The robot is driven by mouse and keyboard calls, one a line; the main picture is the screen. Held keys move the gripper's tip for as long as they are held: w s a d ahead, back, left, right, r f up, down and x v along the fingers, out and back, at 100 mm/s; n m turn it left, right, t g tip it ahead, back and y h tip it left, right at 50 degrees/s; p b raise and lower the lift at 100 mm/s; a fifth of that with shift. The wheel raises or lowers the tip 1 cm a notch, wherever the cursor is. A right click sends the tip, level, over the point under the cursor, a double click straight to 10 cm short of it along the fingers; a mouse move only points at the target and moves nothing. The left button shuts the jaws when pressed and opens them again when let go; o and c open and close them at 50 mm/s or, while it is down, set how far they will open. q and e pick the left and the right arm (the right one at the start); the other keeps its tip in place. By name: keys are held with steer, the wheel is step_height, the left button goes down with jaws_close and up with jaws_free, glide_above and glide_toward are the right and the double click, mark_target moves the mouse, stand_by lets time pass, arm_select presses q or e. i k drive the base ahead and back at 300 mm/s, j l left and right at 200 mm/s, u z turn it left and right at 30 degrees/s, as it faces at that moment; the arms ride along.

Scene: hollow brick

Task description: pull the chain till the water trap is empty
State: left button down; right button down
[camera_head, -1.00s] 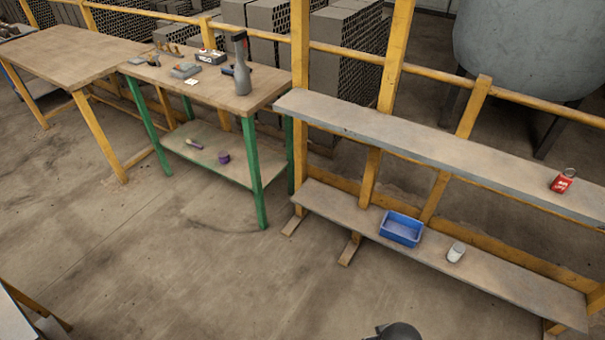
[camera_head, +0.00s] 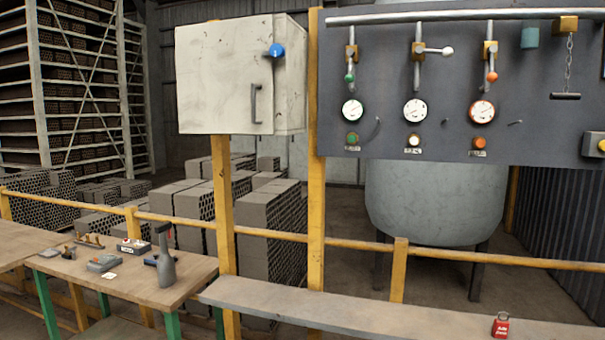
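The chain (camera_head: 569,62) hangs at the upper right of the dark panel (camera_head: 380,90), below a brass-coloured valve block (camera_head: 566,25). A dark horizontal bar handle (camera_head: 565,96) hangs at its lower end. A teal cylinder (camera_head: 530,38) is fixed to the left of the block; I cannot tell whether it is the water trap. Nothing touches the chain or handle. Neither of my grippers is in the head view.
Left of the chain are several gauges, including one with a red mark (camera_head: 481,111), and valve levers. A shelf (camera_head: 330,308) with a red padlock (camera_head: 500,325) runs below. A workbench (camera_head: 140,285) stands left.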

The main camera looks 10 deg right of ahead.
mark_target(562, 96)
steer(key=z, duration=1.75)
steer(key=i, duration=0.2)
